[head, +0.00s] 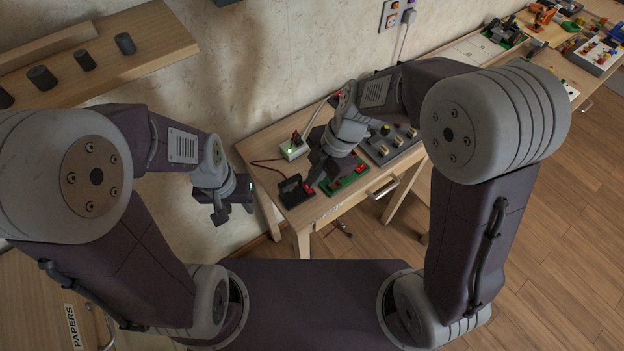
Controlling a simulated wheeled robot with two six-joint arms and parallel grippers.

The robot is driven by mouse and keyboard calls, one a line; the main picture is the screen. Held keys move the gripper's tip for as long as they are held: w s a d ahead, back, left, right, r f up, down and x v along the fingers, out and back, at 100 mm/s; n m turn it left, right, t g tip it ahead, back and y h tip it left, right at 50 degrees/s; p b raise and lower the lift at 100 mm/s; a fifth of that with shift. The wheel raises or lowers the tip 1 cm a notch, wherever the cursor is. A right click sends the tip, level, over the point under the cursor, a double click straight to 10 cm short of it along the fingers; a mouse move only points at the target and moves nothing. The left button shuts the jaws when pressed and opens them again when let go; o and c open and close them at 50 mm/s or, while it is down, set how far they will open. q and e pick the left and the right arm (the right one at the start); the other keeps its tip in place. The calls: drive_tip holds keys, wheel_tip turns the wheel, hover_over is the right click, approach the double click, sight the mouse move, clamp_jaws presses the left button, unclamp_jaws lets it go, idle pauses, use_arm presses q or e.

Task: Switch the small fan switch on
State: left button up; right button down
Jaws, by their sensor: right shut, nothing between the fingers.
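My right gripper (314,182) reaches down over the small wooden table. Its dark fingers are shut with nothing between them. They are close to a green board (350,181) with red parts and to a dark device (291,191) with a red part beside it. The gripper and wrist cover part of the board, and I cannot tell whether the fingers touch anything. I cannot clearly make out the small fan or which part is its switch. My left gripper (219,214) hangs in the air left of the table, and its finger opening is unclear.
A pale box (293,149) with a lit green lamp stands at the table's back left, with a red wire nearby. A grey panel with knobs (390,145) lies right of my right wrist. A wall shelf (150,50) holds dark cylinders. A cluttered bench (550,80) stands at far right.

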drive_tip(key=shift+w+a+f, duration=0.15)
drive_tip(key=shift+w+f, duration=0.1)
drive_tip(key=shift+f, duration=0.35)
drive_tip(key=shift+w+a+f, duration=0.15)
drive_tip(key=shift+w+f, duration=0.1)
drive_tip(key=shift+f, duration=0.35)
